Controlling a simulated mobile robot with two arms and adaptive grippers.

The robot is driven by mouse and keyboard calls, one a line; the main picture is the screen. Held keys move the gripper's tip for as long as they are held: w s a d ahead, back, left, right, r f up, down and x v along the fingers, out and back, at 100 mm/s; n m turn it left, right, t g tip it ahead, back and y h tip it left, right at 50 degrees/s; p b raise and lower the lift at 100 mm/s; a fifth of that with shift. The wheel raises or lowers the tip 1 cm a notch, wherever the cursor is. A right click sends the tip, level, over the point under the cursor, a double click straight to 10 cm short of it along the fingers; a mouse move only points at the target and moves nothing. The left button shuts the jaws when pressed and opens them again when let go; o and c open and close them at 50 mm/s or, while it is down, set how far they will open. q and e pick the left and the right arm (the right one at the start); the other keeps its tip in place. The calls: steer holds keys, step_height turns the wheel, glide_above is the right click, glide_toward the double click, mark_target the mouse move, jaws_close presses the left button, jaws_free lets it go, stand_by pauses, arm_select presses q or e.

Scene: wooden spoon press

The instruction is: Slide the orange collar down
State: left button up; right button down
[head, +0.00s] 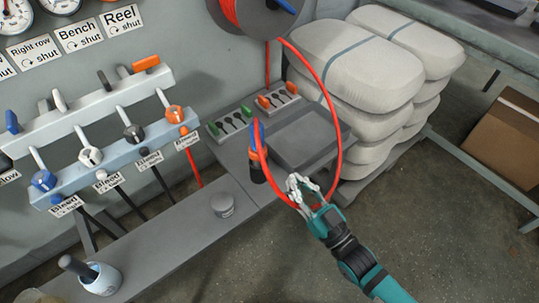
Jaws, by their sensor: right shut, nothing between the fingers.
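An orange ring-like knob (176,114) sits on the rightmost pipe stub of the lower blue valve rail (110,158). A dark upright cylinder (257,170) with blue and orange-red parts above it stands on the bench; I cannot tell which of these is the collar meant. My right gripper (293,184) is shut and empty, to the right of the cylinder and apart from it. A red hose (337,130) loops down from the reel and overlaps the gripper in the picture; I cannot tell if they touch. My left gripper is not in view.
The hose reel (262,18) is at the top. A grey tray (305,138) and small lever panels (230,122) lie on the bench. White sacks (375,65) are stacked behind. A grey round tin (222,204) and a pot (100,280) stand on the front ledge. A cardboard box (505,135) is at right.

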mark_target(261, 145)
steer(key=r, duration=0.3)
steer(key=shift+s+a+y, duration=0.3)
steer(key=shift+s+y, duration=0.05)
steer(key=shift+y, duration=0.05)
steer(key=shift+t, duration=0.3)
steer(key=p+x, duration=0.2)
steer(key=x, duration=0.8)
steer(key=shift+a, duration=0.15)
step_height(261, 145, down, 3)
steer(key=shift+r, duration=0.1)
steer(key=shift+f, duration=0.75)
